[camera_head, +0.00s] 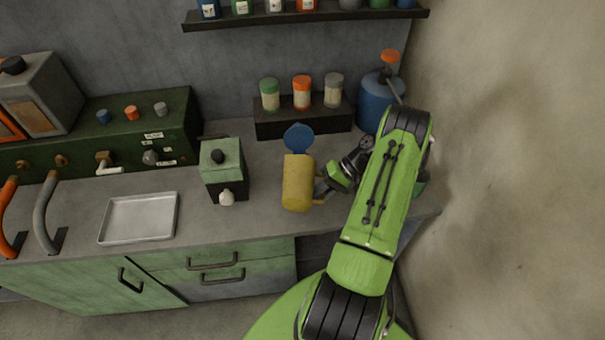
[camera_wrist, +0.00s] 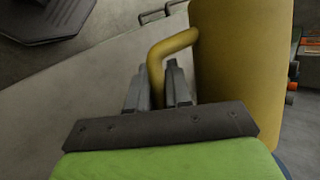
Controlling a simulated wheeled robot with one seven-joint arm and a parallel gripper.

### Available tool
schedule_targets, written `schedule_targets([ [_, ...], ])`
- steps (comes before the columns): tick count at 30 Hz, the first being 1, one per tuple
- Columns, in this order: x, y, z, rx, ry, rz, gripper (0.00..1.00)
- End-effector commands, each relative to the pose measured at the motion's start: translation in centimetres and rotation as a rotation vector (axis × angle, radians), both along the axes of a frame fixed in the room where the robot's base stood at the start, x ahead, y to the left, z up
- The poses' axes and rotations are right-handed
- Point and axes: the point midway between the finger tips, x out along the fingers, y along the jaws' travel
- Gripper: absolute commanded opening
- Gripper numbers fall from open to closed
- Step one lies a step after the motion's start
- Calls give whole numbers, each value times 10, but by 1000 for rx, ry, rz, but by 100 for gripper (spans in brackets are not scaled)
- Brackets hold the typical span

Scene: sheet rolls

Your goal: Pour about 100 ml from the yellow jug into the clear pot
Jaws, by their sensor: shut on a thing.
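The yellow jug (camera_head: 298,182) is near the middle of the counter in the head view, with its handle toward the right. It fills the upper right of the wrist view (camera_wrist: 242,55). My gripper (camera_head: 323,187) comes from the right and is shut on the jug's handle; its fingers (camera_wrist: 158,88) close around the handle in the wrist view. The jug looks about upright; I cannot tell whether it touches the counter. Its contents do not show. I cannot make out a clear pot in either view; the jug or my arm may hide it.
A round blue piece (camera_head: 298,137) shows just behind the jug. A green-black dispenser box (camera_head: 223,170) stands to its left, and a metal tray (camera_head: 140,218) lies farther left. A rack with several jars (camera_head: 302,118) and a blue canister (camera_head: 374,103) stand behind. A wall closes the right.

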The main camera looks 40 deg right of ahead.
Motion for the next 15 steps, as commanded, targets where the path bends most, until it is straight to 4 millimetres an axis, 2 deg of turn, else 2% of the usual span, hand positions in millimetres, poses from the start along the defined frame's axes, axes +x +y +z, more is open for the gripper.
schedule_targets([
  [15,0,1,3,31,17,2,0],
])
